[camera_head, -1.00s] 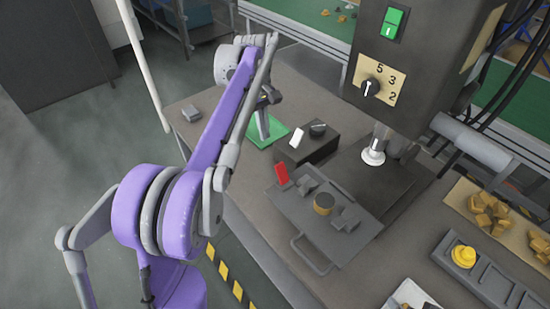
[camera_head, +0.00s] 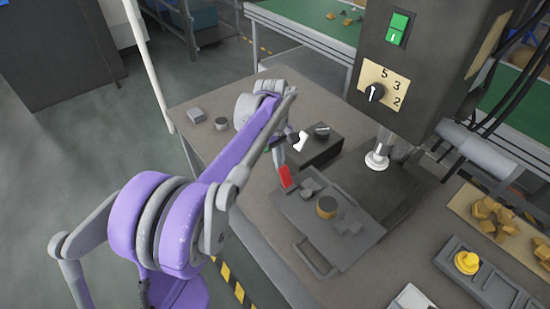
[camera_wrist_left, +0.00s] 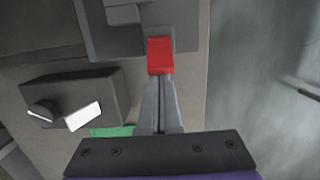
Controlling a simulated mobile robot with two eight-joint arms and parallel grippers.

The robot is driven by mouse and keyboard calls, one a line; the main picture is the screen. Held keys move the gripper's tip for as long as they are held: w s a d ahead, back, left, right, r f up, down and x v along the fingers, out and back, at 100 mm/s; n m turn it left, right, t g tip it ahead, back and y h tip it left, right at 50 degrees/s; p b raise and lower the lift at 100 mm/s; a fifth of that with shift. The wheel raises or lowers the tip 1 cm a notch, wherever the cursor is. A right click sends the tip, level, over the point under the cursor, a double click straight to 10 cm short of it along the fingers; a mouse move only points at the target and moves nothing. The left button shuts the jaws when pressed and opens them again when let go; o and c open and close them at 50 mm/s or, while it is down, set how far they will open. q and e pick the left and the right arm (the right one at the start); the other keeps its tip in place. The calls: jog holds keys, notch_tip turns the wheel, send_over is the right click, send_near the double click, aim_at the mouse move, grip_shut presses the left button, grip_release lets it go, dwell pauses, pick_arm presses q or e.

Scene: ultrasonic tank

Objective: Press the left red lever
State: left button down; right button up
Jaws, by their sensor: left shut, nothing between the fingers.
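The red lever (camera_head: 285,176) stands tilted at the far left corner of a grey fixture plate (camera_head: 345,248) on the table. In the left wrist view the red lever (camera_wrist_left: 160,55) lies straight ahead of my fingertips. My left gripper (camera_head: 281,158) is shut and empty, just beyond the lever in the head view. In the left wrist view my left gripper (camera_wrist_left: 160,80) has its two fingers together at the lever's near end. I cannot tell whether they touch it. Only one red lever shows. My right gripper is not in view.
A dark box (camera_head: 318,150) with a white lever (camera_head: 301,141) and a black knob stands close by my left gripper. A round clamp (camera_head: 326,206) sits on the plate. The drill column (camera_head: 412,75) rises to the right.

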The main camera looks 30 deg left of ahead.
aim_at(284, 169)
pick_arm(q)
jog(key=shift+s, duration=0.1)
jog(key=shift+d+r+y, duration=0.15)
jog(key=shift+y, duration=0.15)
jog(key=d+y, duration=0.1)
jog(key=t+y, duration=0.1)
jog(key=shift+s+d+r+y, duration=0.3)
jog(key=shift+s+d+r, duration=0.05)
jog(key=shift+s, duration=0.05)
jog(key=d+t+y, duration=0.1)
jog(key=d+y, duration=0.1)
jog(key=y, duration=0.1)
jog(key=shift+s+r+t+b, duration=0.15)
jog(key=shift+s+t+b, duration=0.25)
jog(key=shift+r+y, duration=0.1)
jog(key=shift+y, duration=0.3)
jog(key=shift+a, duration=0.1)
jog(key=shift+r+p, duration=0.5)
jog(key=shift+r, duration=0.3)
